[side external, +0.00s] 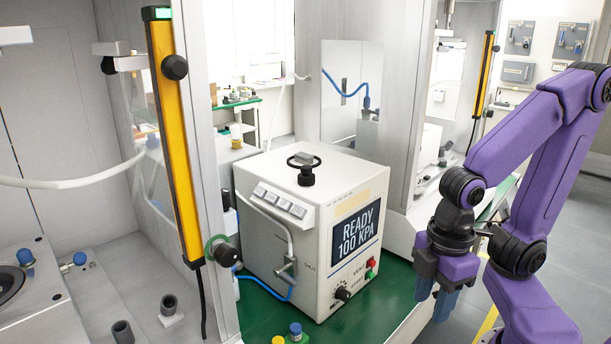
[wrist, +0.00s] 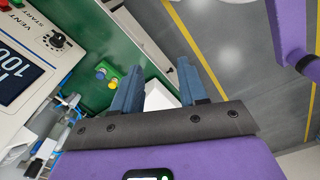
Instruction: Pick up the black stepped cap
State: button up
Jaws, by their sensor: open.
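I cannot tell for certain which object is the black stepped cap. Two small dark cylindrical pieces stand at the lower left of the side view: one (side external: 168,304) on a pale base, the other (side external: 122,332) nearer the front edge. Both look hollow at the top, and neither clearly shows a step. My gripper (side external: 435,298) is far to their right, pointing down beside the green bench top's right end. In the wrist view my gripper (wrist: 157,75) has its blue fingers apart, with nothing held between them. A white patch shows beyond the fingers.
A white press box (side external: 270,235) reading "READY 100 KPA" stands on the green bench top (side external: 330,318), between my gripper and the dark pieces. A yellow upright bar (side external: 174,130) and grey frame also stand between them. Yellow and blue knobs (wrist: 106,75) sit near the bench edge.

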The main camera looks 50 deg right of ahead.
dwell(0.4)
jog(key=o, duration=0.6)
jog(key=shift+o, duration=0.2)
jog(key=m+t+h, duration=0.9)
jog(key=m+h, duration=0.1)
jog(key=m, duration=1.2)
send_near(306, 176)
jog(key=x, duration=1)
jog(key=shift+w+d, duration=0.2)
jog(key=shift+d, duration=0.05)
